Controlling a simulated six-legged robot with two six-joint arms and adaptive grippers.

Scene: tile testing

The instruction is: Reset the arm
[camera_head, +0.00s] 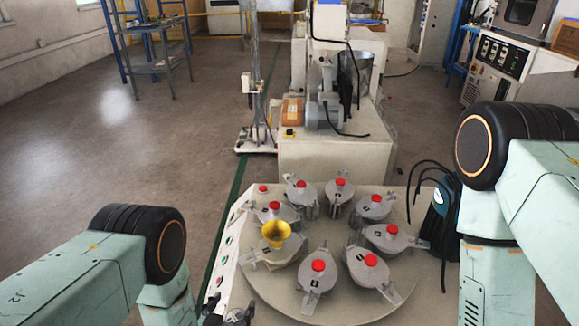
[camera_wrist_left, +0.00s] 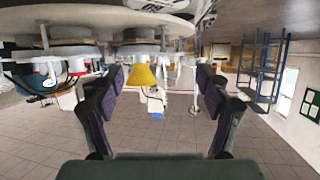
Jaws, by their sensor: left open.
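My left arm enters the head view from the lower left. My left gripper (camera_head: 226,312) shows only partly at the bottom edge, beside the front left of the round turntable. In the left wrist view, which appears upside down, the left gripper (camera_wrist_left: 161,80) has its two dark fingers wide apart with nothing held between them. A yellow funnel (camera_wrist_left: 144,77) shows beyond the fingers, apart from them. My right arm fills the right side of the head view, bent at its elbow; its gripper is out of the picture.
The round turntable (camera_head: 340,303) carries several grey lidded pots with red knobs and the yellow funnel (camera_head: 276,234). A control panel (camera_head: 226,250) runs along its left side. A white machine (camera_head: 335,150) stands behind. Black cables (camera_head: 425,175) hang at right. Open floor (camera_head: 110,140) lies left.

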